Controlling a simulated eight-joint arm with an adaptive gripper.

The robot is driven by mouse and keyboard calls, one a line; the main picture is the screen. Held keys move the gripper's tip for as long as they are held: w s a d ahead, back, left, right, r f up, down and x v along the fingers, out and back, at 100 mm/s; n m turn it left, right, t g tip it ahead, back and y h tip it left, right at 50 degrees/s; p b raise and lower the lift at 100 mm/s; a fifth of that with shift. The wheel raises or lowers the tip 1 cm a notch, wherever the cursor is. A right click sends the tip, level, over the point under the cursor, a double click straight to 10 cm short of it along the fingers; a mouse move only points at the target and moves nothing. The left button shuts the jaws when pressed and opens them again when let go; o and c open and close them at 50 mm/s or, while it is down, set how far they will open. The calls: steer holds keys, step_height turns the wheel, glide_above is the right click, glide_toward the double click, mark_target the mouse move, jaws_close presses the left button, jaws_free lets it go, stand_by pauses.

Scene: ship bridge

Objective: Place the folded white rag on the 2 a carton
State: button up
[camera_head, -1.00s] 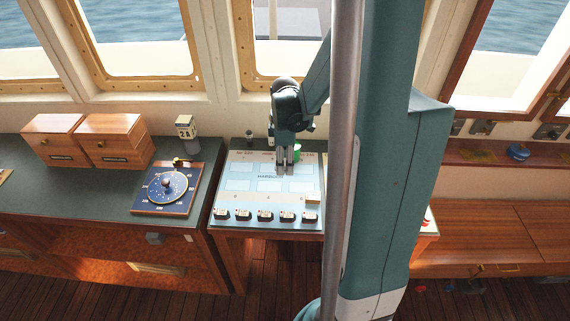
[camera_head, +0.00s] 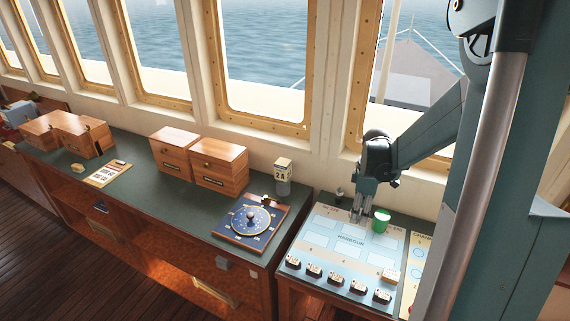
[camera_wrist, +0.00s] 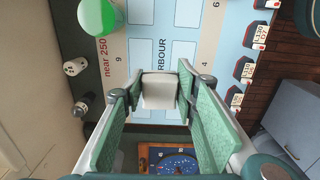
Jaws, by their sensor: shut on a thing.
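My gripper (camera_head: 361,212) is low over the light blue HARBOUR board, pointing down. In the wrist view its green-padded fingers (camera_wrist: 160,98) are closed around a small white folded-looking thing (camera_wrist: 160,88), which seems to be the folded white rag. In the head view the rag is too small to make out between the fingers.
The HARBOUR board (camera_head: 330,245) has several small black-and-white labelled pieces (camera_head: 314,270) along its front edge and a cream block (camera_head: 391,276). A green cup (camera_head: 380,221) stands close beside my gripper.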

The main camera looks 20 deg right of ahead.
steer(key=w+a+r, duration=0.5)
steer(key=w, duration=0.7)
steer(key=w+a+r+p, duration=0.1)
steer(key=w+a+r, duration=0.4)
steer(key=w, duration=0.7)
steer(key=w+a+r, duration=0.5)
steer(key=w, duration=0.7)
steer(key=shift+w+a, duration=0.4)
glide_above(286, 162)
steer(key=shift+a+f+p, duration=0.15)
steer(key=shift+f+p, duration=0.2)
steer(key=shift+f, duration=2.75)
steer(key=shift+f, duration=0.1)
steer(key=shift+f, duration=1.75)
steer(key=shift+f, duration=0.15)
steer(key=o, duration=0.9)
